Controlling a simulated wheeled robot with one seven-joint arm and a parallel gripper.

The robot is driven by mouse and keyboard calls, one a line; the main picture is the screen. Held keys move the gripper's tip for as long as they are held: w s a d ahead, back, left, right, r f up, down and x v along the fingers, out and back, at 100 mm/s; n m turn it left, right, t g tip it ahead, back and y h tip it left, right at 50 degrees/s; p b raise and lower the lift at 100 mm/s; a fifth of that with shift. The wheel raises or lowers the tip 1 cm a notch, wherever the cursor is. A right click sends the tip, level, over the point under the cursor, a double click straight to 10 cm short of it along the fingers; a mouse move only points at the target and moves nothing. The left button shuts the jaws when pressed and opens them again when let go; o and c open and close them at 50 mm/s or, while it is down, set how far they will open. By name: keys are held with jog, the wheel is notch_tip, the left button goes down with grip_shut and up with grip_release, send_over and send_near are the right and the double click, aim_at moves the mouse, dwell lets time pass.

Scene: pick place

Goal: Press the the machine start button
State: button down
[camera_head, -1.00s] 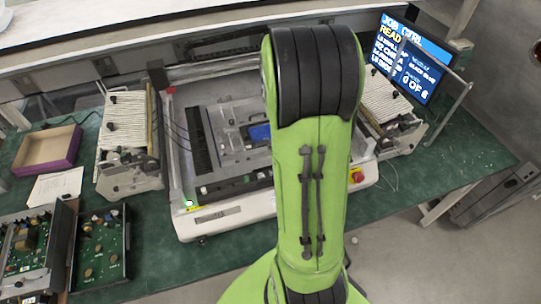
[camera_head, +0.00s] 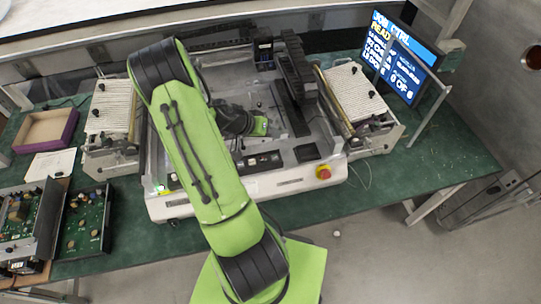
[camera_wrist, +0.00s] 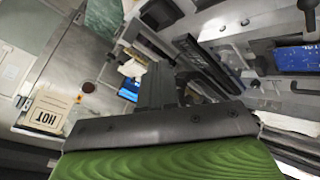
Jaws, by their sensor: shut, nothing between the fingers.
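The machine (camera_head: 245,187) is a pale, open-topped unit in the middle of the green table. A small green-lit button (camera_head: 161,189) is at its front left corner, partly beside my arm. A red knob on a yellow base (camera_head: 324,172) is at its front right corner. My arm bends over the left of the machine, and my gripper (camera_head: 262,126) is above its interior, with its fingers not clearly seen. In the wrist view my gripper (camera_wrist: 165,80) is shut and empty, with grey fingers ahead of the green palm. The green button is not recognisable there.
White ribbed racks flank the machine, left (camera_head: 112,110) and right (camera_head: 357,95). A monitor (camera_head: 400,60) stands at the back right. A purple-edged box (camera_head: 45,130) and circuit boards (camera_head: 85,222) lie at left. A HOT label (camera_wrist: 45,112) shows in the wrist view.

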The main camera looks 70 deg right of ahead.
aim_at(272, 158)
notch_tip(272, 158, down, 9)
jog(key=b, duration=0.5)
jog(key=shift+r, duration=0.15)
jog(key=shift+b, duration=0.45)
dwell(1.3)
jog(key=shift+f+b, duration=0.55)
jog(key=shift+b, duration=0.05)
jog(key=shift+f+b, duration=0.35)
jog(key=shift+b, duration=0.1)
dwell(0.5)
jog(key=shift+r+p, duration=0.35)
jog(key=shift+r, duration=0.5)
